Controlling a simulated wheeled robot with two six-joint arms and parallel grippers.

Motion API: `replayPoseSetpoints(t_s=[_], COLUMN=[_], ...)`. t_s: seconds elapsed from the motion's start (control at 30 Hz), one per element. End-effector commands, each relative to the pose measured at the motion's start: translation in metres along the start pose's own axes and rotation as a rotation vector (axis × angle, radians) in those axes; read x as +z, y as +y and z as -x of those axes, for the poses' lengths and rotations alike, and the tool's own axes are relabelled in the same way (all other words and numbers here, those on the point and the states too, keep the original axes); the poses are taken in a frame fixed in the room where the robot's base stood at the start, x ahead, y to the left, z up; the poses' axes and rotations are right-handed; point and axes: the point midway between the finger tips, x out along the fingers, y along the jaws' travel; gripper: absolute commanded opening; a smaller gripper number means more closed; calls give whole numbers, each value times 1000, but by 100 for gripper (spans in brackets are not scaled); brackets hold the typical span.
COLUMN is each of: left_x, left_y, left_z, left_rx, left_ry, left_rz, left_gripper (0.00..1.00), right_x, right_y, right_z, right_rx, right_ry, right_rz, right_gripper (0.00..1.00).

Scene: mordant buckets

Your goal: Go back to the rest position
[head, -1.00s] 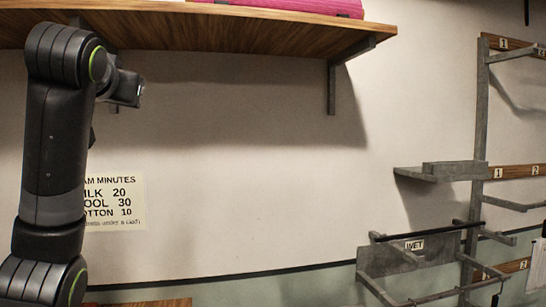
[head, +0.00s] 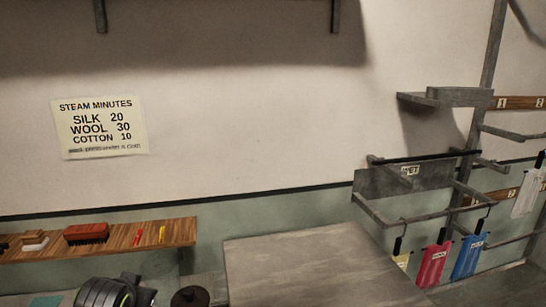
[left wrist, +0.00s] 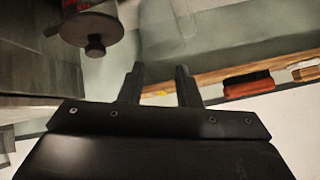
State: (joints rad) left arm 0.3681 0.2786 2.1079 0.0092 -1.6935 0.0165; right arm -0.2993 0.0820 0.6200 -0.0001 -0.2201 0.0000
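My left arm shows at the bottom left of the head view as dark rounded links; its fingers are outside that frame. In the left wrist view my left gripper (left wrist: 159,76) has its two black fingers apart with a gap between them and nothing in it. My right arm and right gripper show in neither current view.
A wooden shelf (head: 150,236) at the left carries a red brush (head: 86,233). A grey tabletop (head: 310,262) is bare in view. A dark round lid with a knob (left wrist: 90,28) is near the left gripper. A grey rack (head: 385,182) at the right holds hanging coloured cloths, including a blue one (head: 467,256).

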Motion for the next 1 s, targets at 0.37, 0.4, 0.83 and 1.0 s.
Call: replayPoseSetpoints(t_s=[0.37,0.4,0.83,1.0], left_x=[199,218,338,364], left_y=[26,28,38,44], left_z=[22,28,101,84], left_rx=[58,62,72,75], left_ry=[-240,-266,-448,-478], left_rz=[41,47,105,112], left_gripper=[30,30,30,30], right_x=[0,0,1,1], right_y=[-2,-3,-3,-4], right_z=[0,0,0,-6], right_rx=[-3,-3,-4,-4], right_ry=[0,0,0,0], right_rz=[-1,-2,-2,-2], right_gripper=[30,30,30,30])
